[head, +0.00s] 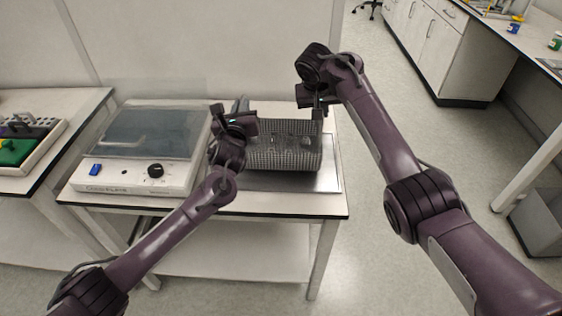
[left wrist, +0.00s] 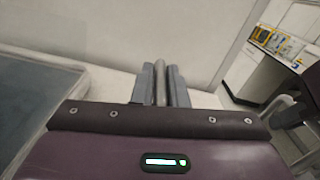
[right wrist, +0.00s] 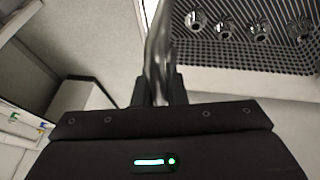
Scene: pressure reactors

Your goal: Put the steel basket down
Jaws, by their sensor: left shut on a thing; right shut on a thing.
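The steel basket (head: 285,157) is a grey mesh box at the right end of the table, over a flat metal tray (head: 329,177). I cannot tell whether it touches the tray. My left gripper (head: 240,107) is shut on the basket's left handle, a grey bar that shows between the fingers in the left wrist view (left wrist: 160,84). My right gripper (head: 319,103) is shut on the handle at the right end, a shiny bar in the right wrist view (right wrist: 158,60). Several round metal pieces (right wrist: 227,26) lie inside the basket.
A white machine with a clear lid (head: 145,140) stands on the table just left of the basket. A wall is behind the table (head: 262,203). A rack with a green block (head: 15,150) is on the far left table. Open floor lies to the right.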

